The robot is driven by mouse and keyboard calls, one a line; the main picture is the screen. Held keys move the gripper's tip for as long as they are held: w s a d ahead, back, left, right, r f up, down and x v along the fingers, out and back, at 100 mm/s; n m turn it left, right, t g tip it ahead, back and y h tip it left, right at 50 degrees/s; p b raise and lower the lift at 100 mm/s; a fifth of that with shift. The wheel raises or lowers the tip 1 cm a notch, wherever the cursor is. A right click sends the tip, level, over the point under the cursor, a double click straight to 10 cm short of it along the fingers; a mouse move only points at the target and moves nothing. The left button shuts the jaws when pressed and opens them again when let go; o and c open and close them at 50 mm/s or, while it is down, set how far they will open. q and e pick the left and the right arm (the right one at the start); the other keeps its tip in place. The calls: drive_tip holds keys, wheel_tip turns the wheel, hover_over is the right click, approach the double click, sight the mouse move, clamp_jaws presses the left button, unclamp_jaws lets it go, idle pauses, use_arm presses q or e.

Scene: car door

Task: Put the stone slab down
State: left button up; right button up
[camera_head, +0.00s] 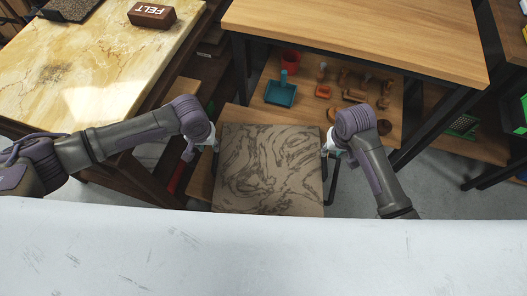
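The stone slab (268,170) is a square, flat piece with a beige and dark brown swirled pattern, at the middle of the head view. It looks about level, above or on a low wooden surface (200,183) that shows at its left and far edges. I cannot tell whether the slab touches it. My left gripper (214,147) is at the slab's left edge. My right gripper (328,146) is at its right edge. The fingers are small and partly hidden, so their grip on the slab is unclear. The slab's near edge is cut off by a white surface.
A scratched white surface (260,255) fills the bottom. A marble-topped table (85,65) with a FELT block (152,15) stands at upper left. A wooden workbench (360,35) is at the back; its lower shelf holds a teal dustpan (281,92), a red cup (290,60) and several wooden tools.

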wheel_tip(320, 180, up, 32)
drive_tip(key=s+p, duration=0.1)
drive_tip(key=p, duration=1.8)
drive_tip(key=shift+s+f, duration=0.25)
drive_tip(key=shift+s, duration=0.15)
